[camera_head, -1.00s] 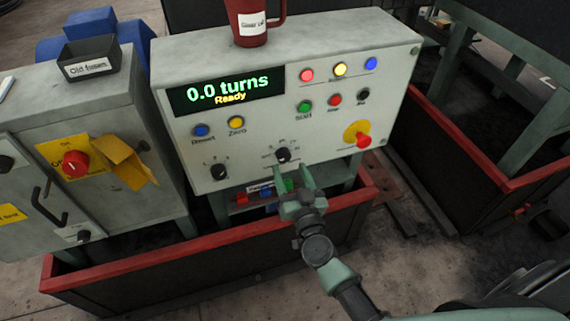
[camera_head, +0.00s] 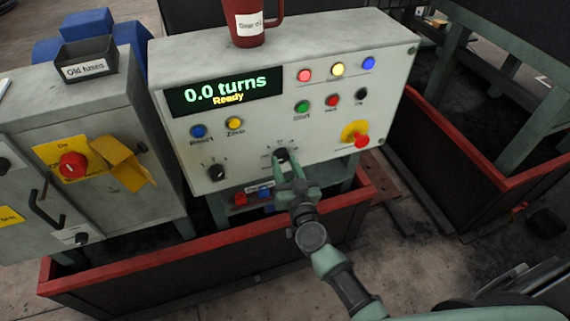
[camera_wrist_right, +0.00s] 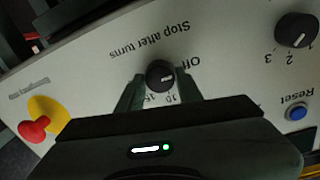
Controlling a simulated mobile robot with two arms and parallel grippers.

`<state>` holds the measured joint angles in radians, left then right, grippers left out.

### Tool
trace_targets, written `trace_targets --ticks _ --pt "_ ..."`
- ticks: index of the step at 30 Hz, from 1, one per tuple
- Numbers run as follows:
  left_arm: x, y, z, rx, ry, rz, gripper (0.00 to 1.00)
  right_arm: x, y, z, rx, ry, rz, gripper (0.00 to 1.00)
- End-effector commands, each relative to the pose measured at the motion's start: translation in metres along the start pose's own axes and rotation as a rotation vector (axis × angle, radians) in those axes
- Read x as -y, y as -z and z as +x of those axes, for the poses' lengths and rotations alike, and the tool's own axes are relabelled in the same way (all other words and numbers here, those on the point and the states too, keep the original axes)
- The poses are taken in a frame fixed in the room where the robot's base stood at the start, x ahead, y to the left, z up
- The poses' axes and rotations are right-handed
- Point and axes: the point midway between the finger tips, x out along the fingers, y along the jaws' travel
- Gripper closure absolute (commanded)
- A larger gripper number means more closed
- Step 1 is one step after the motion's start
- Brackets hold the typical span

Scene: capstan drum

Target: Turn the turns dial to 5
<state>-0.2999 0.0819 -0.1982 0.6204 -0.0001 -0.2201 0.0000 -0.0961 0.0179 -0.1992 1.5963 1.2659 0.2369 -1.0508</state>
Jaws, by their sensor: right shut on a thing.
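The turns dial (camera_head: 281,154) is a small black knob low on the front of the grey control box. In the right wrist view the dial (camera_wrist_right: 160,73) sits under the words "Stop after turns", which appear upside down. "Off", "10" and "15" show around it; I cannot make out the 5. Its white mark points to the right in that view, below "Off". My right gripper (camera_head: 287,163) is shut on the dial, with one finger on each side of it in the wrist view (camera_wrist_right: 160,82). My left gripper is not in view.
The display (camera_head: 226,92) reads "0.0 turns" and "Ready". Another black knob (camera_head: 217,172) is left of the dial, and a red emergency knob (camera_head: 361,141) is to the right. A red mug (camera_head: 246,22) stands on top of the box. A red-rimmed barrier (camera_head: 210,250) runs below.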

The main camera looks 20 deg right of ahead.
Motion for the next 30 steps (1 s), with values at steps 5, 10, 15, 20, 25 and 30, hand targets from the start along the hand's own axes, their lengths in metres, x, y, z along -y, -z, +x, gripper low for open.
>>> trace_targets --ticks 5,10,15,20,25,30 --pt "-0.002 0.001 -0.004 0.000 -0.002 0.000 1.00 0.000 0.001 0.000 0.004 -0.002 0.060 1.00" --pt "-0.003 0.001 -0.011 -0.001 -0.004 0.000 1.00 0.000 0.002 0.000 0.012 -0.003 0.172 1.00" --pt "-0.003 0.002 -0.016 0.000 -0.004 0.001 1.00 0.001 0.002 0.000 0.020 -0.004 0.315 1.00" --pt "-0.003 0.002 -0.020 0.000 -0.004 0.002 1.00 0.001 0.002 0.000 0.028 -0.006 0.450 1.00" --pt "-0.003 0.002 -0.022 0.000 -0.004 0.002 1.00 0.001 0.001 0.000 0.035 -0.008 0.577 1.00" --pt "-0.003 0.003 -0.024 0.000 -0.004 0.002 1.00 0.001 0.001 0.000 0.041 -0.009 0.674 1.00"
